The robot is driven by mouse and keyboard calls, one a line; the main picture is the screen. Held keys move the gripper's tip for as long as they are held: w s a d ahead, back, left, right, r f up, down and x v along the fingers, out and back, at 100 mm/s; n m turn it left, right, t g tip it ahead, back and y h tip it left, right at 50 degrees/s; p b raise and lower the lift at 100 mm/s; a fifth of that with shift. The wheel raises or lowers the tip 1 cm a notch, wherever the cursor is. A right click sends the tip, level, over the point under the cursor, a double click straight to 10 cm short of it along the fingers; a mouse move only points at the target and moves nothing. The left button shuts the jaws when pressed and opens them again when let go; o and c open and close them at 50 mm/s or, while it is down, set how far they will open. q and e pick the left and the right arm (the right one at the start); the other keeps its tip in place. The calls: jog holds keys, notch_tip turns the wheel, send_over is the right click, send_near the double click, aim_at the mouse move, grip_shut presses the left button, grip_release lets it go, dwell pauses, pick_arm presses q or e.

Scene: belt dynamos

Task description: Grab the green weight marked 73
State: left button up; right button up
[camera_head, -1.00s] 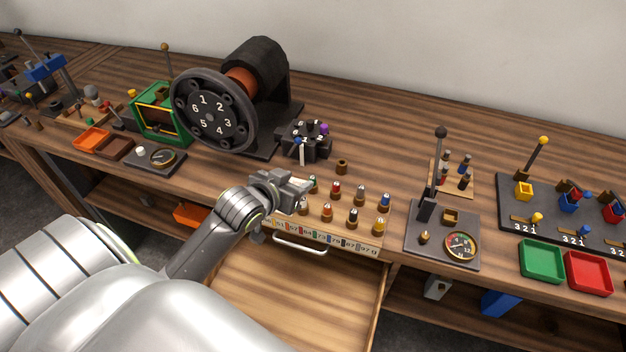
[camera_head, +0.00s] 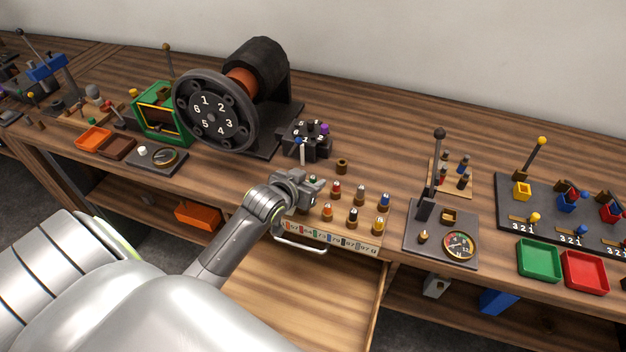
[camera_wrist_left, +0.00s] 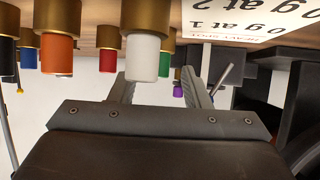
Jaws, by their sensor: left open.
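The green weight (camera_head: 313,179) stands upright in the back row of a small rack, just behind my left gripper (camera_head: 316,188) in the head view. Its lower part is hidden by the gripper. In the left wrist view, which is upside down, the green weight (camera_wrist_left: 166,46) shows between the two fingers and is partly hidden by a nearer white weight (camera_wrist_left: 142,57). My left gripper (camera_wrist_left: 158,90) is open and holds nothing. I cannot read a number on the green weight itself. My right gripper is not in view.
Red (camera_head: 336,188), orange (camera_head: 327,212), grey, blue, black and yellow weights stand close by. A numbered strip (camera_head: 330,238) runs along the rack front above an open drawer (camera_head: 300,285). A black selector block (camera_head: 305,140) and large dial wheel (camera_head: 215,112) stand behind.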

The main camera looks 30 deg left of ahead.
pick_arm(q)
grip_shut()
jog(key=shift+r, duration=0.15)
